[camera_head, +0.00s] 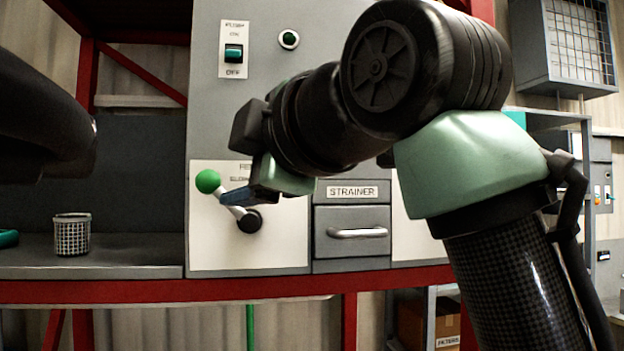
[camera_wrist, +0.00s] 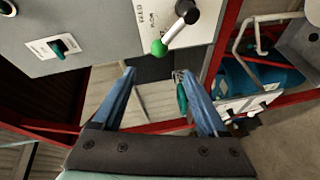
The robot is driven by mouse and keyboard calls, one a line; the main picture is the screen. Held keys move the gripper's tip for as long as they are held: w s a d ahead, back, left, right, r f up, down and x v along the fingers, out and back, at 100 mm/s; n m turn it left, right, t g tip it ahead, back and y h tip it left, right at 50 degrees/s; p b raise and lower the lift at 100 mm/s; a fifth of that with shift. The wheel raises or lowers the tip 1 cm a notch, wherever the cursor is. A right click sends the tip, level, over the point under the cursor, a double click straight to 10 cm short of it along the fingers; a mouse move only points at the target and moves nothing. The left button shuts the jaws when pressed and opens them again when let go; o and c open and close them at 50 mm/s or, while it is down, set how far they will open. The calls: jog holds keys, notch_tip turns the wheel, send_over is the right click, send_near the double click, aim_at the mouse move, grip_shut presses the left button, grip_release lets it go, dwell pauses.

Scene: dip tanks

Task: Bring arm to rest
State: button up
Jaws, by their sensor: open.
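My gripper (camera_head: 232,196) is in front of the grey control panel, beside the lever with the green knob (camera_head: 208,181). In the wrist view, its two blue fingers (camera_wrist: 158,73) are spread apart with nothing held between them. The green knob (camera_wrist: 158,47) shows just beyond the fingertips there; I cannot tell whether a finger touches the lever. My arm is bent in front of the panel and hides part of it.
A wire basket (camera_head: 72,234) stands on the grey bench at left. A strainer drawer (camera_head: 352,232) with a handle is right of the lever. A red beam (camera_head: 150,291) runs under the panel. A pump switch (camera_head: 233,54) is above.

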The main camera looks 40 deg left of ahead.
dwell(0.5)
jog(key=w+d+m+t, duration=0.3)
jog(key=d+m+t, duration=0.3)
jog(key=d+m, duration=0.1)
jog(key=w+d+m+t, duration=0.3)
jog(key=d+m+t, duration=0.4)
jog(key=s+d+f+m+t+h, duration=0.1)
jog(key=s+d+m+t+h, duration=0.2)
jog(key=d+m+h, duration=0.4)
jog(key=s+d+f+m+t+h, duration=0.2)
jog(key=s+d+m+t+h, duration=0.1)
jog(key=d+m+t+h, duration=0.3)
jog(key=d+m+h, duration=0.2)
jog(key=d, duration=0.1)
jog(key=shift+s+d+f+m+h, duration=0.25)
jog(key=shift+s+d+m+h, duration=0.05)
jog(key=shift+s+d+h, duration=0.1)
